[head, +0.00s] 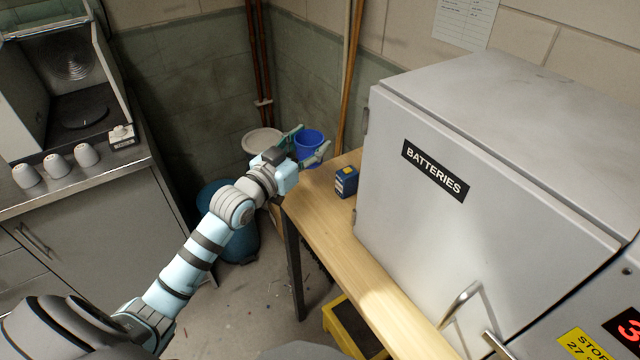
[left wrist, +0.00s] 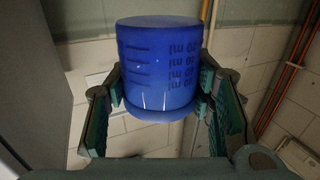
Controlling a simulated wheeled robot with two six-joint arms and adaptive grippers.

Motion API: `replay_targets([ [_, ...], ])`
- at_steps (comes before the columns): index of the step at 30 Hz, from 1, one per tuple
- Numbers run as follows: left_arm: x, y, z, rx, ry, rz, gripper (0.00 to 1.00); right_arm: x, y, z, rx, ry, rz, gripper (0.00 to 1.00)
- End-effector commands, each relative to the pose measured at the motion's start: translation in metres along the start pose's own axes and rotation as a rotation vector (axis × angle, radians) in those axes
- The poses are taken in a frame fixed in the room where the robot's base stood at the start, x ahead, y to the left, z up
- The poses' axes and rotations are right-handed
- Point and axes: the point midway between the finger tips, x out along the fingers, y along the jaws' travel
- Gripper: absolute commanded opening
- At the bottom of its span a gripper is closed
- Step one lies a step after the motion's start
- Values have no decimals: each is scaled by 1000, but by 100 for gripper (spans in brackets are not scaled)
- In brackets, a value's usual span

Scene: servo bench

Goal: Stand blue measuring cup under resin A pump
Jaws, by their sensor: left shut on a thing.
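The blue measuring cup (head: 308,146) is held at the far end of my left arm, beyond the far left end of the wooden bench, near the wall corner. My left gripper (head: 311,141) is shut on it, with one finger on each side. In the left wrist view the cup (left wrist: 158,65) fills the space between the fingers (left wrist: 158,93) and shows dark ml markings on its side. The cup looks about upright in the head view, and I see no contact with the bench. No resin A pump shows in either view. My right gripper is not in view.
The wooden bench (head: 325,212) carries a small blue and yellow box (head: 346,182) and a grey BATTERIES cabinet (head: 470,230). A blue bin (head: 243,243) stands on the floor behind my left arm. Several pale cups (head: 56,167) stand on the steel counter at left.

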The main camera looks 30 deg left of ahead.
Motion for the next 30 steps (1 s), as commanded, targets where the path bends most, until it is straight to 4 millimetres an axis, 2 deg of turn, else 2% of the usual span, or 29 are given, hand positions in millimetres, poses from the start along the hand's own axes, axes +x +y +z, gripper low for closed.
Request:
replay_targets([
  [1, 0, 0, 28, -4, -3, 0, 21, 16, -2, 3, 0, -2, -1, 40],
  [3, 0, 0, 50, -4, -1, 0, 21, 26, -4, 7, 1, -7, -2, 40],
  [8, 0, 0, 73, 0, 3, 1, 21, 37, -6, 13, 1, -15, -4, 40],
  [13, 0, 0, 108, -1, 2, 0, 21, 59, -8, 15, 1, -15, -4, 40],
  [15, 0, 0, 114, 0, 2, 0, 21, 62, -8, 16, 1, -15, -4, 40],
  [25, 0, 0, 114, 1, 3, 0, 21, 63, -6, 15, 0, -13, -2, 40],
  [26, 0, 0, 113, 1, 2, 0, 53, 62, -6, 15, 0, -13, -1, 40],
  [29, 0, 0, 112, 1, 2, 0, 69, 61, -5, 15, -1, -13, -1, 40],
  [30, 0, 0, 112, 1, 2, 0, 69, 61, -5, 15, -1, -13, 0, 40],
])
